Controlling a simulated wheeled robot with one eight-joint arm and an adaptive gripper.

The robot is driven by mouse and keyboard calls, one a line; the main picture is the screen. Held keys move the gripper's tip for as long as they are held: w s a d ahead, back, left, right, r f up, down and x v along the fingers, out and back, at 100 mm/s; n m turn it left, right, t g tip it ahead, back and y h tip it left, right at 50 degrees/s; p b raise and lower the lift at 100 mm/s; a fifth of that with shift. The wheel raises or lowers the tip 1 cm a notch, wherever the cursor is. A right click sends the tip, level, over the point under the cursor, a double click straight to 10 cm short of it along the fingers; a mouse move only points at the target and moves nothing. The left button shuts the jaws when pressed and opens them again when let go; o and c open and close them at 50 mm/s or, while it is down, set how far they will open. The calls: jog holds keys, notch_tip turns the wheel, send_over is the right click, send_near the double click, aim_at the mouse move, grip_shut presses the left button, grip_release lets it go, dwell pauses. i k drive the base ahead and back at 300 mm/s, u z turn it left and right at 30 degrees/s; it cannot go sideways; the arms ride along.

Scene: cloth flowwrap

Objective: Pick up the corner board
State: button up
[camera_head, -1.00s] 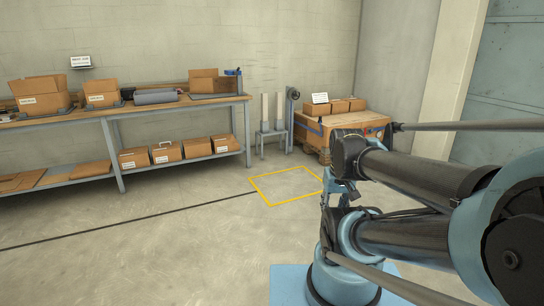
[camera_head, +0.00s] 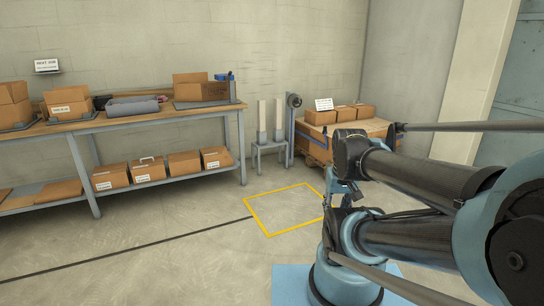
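Two pale, upright strips that look like corner boards stand side by side on a small grey stand (camera_head: 270,146) near the back wall. The left board (camera_head: 262,119) and the right board (camera_head: 278,117) are a little apart. My gripper (camera_head: 343,198) seems to hang below the dark wrist of my folded arm, well to the right of and nearer than the boards. It is small and partly hidden by my arm, and its fingers cannot be made out. Nothing is visibly held.
A pallet load (camera_head: 372,128) with boxes stands right of the stand, beside a grey post (camera_head: 291,130). A yellow floor square (camera_head: 270,234) is empty; the floor ahead is clear.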

aim_at(261, 104)
jog(key=u, duration=0.15)
jog(key=i, duration=2.9)
jog(key=z, duration=0.85)
